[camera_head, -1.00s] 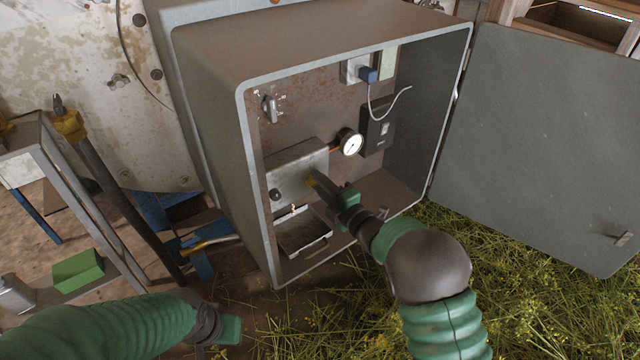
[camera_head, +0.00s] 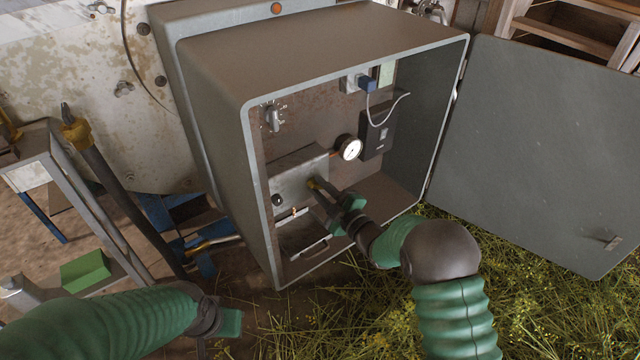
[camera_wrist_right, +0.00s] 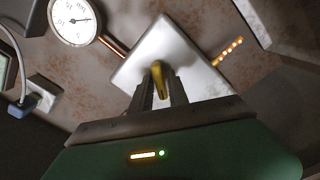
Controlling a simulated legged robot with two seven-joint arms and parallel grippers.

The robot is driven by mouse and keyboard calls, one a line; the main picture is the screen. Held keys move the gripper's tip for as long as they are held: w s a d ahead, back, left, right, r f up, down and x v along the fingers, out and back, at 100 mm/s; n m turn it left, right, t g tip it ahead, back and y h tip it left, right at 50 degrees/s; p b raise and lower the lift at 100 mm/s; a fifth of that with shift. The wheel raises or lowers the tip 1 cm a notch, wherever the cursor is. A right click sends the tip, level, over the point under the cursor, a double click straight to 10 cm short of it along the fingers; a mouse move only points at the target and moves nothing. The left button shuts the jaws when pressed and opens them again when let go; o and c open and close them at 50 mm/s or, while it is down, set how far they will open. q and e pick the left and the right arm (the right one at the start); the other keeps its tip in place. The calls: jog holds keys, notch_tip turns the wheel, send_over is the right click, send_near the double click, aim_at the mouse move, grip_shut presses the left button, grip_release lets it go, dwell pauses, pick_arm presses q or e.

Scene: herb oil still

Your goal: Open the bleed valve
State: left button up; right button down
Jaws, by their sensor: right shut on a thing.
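The open grey cabinet (camera_head: 300,62) holds a pale metal block (camera_head: 290,176) on its back wall, with a white round gauge (camera_head: 348,149) joined to it by a copper pipe. A small yellow part, which looks like the bleed valve's handle (camera_wrist_right: 158,72), stands out from the block in the right wrist view. My right gripper (camera_head: 316,186) reaches into the cabinet and is shut on this yellow part; its fingers (camera_wrist_right: 160,88) hide much of it. My left gripper (camera_head: 228,322) is low at the left, outside the cabinet; its jaws are not clear.
The cabinet door (camera_head: 540,150) stands open to the right. A rotary switch (camera_head: 272,118), a blue plug (camera_head: 367,83) and a dark box (camera_head: 377,134) sit on the back wall. A tray (camera_head: 305,246) lies below the block. A metal frame (camera_head: 75,185) stands at left.

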jog(key=m+p, duration=0.2)
jog(key=m, duration=0.1)
jog(key=m+p, duration=0.1)
jog(key=m, duration=0.3)
jog(key=m+p, duration=0.2)
jog(key=m, duration=0.2)
jog(key=shift+s+f+p, duration=0.15)
jog(key=shift+f+p, duration=0.15)
jog(key=shift+f, duration=0.05)
jog(key=shift+m, duration=0.3)
jog(key=c, duration=1.5)
grip_release()
jog(key=shift+o, duration=0.2)
jog(key=shift+r, duration=0.1)
jog(key=shift+d+r, duration=0.1)
